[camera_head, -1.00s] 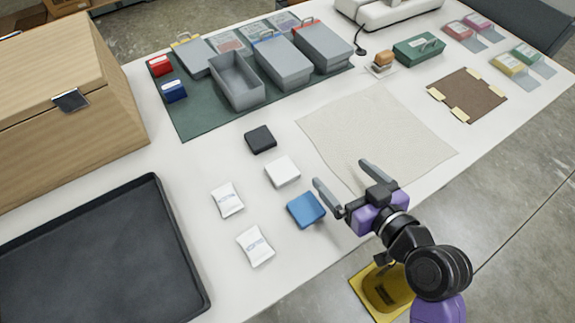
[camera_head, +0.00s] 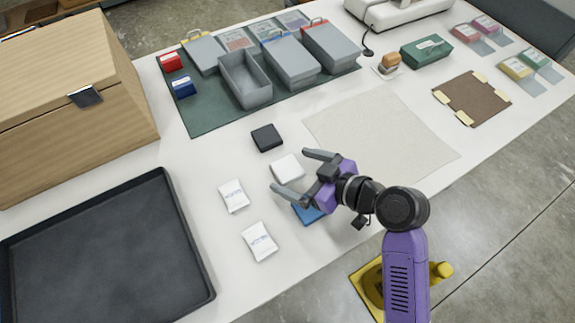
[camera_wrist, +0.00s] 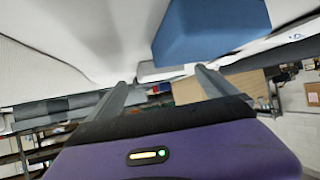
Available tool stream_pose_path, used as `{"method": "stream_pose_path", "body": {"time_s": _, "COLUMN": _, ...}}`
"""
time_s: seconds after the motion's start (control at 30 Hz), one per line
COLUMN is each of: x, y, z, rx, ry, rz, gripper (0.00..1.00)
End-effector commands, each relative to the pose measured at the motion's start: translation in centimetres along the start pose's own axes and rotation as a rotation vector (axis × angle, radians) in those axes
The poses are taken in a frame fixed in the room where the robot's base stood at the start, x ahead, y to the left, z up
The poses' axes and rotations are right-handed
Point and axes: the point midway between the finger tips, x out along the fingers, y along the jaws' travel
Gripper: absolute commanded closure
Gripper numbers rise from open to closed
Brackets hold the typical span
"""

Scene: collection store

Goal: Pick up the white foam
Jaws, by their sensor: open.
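The white foam (camera_head: 287,168) is a small white square block lying flat on the white table, between a black block (camera_head: 267,137) and a blue block (camera_head: 308,213). My gripper (camera_head: 294,174) is open and empty, its two fingers spread and pointing left at the foam. In the head view the fingertips are near its right side; whether they touch it I cannot tell. In the wrist view, a pale block (camera_wrist: 162,71), likely the foam, shows between the fingertips, and the blue block (camera_wrist: 210,28) is large at the top. My gripper partly hides the blue block in the head view.
Two white printed packets (camera_head: 233,196) (camera_head: 260,241) lie left of my gripper. A black tray (camera_head: 205,297) and a wooden box (camera_head: 130,130) fill the left side. Grey boxes stand on a green mat (camera_head: 212,122) behind. A beige cloth (camera_head: 380,130) lies right.

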Motion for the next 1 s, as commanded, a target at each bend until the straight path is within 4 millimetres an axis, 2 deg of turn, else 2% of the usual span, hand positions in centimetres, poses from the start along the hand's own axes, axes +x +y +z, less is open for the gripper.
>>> {"method": "stream_pose_path", "body": {"time_s": 0.13, "x": 1.41, "y": -0.01, "z": -0.03, "rx": -0.001, "ry": -0.001, "rz": 0.000, "gripper": 0.04}}
{"method": "stream_pose_path", "body": {"time_s": 0.4, "x": 1.61, "y": 0.02, "z": 0.01, "rx": -0.001, "ry": 0.000, "rz": 0.002, "gripper": 0.06}}
{"method": "stream_pose_path", "body": {"time_s": 0.8, "x": 1.59, "y": 0.01, "z": 0.02, "rx": 0.000, "ry": 0.000, "rz": 0.001, "gripper": 0.84}}
{"method": "stream_pose_path", "body": {"time_s": 0.83, "x": 1.59, "y": 0.01, "z": 0.02, "rx": 0.000, "ry": 0.000, "rz": 0.001, "gripper": 0.87}}
{"method": "stream_pose_path", "body": {"time_s": 1.0, "x": 1.59, "y": 0.00, "z": 0.02, "rx": 0.000, "ry": 0.000, "rz": 0.001, "gripper": 0.90}}
